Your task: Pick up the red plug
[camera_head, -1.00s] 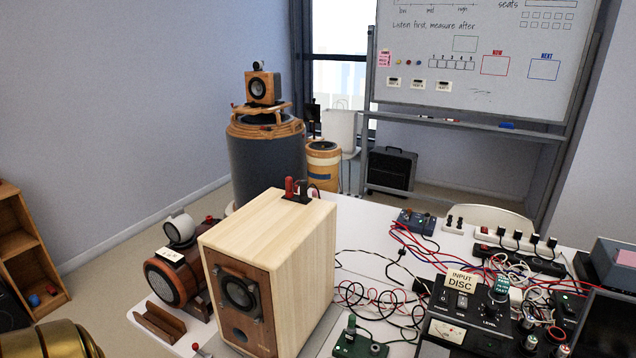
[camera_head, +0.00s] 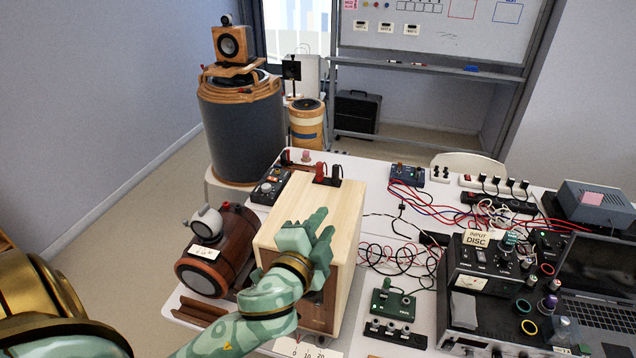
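The red plug (camera_head: 320,170) stands upright at the back of the top of a pale wooden speaker box (camera_head: 345,215). A black plug (camera_head: 337,175) stands just to its right. My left gripper (camera_head: 325,222), green with a gold band at the wrist, is over the front part of the box top. Its fingers point up the picture toward the plugs, with a small gap between them and nothing seen in it. It is apart from the red plug and nearer to me. It hides part of the box's top and front. My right gripper is not in view.
A dark reddish round-bodied speaker (camera_head: 218,255) stands left of the box. A black device (camera_head: 268,188) is behind it. Cables, a green box (camera_head: 393,303), the INPUT DISC console (camera_head: 480,285) and a laptop (camera_head: 597,315) crowd the table's right side.

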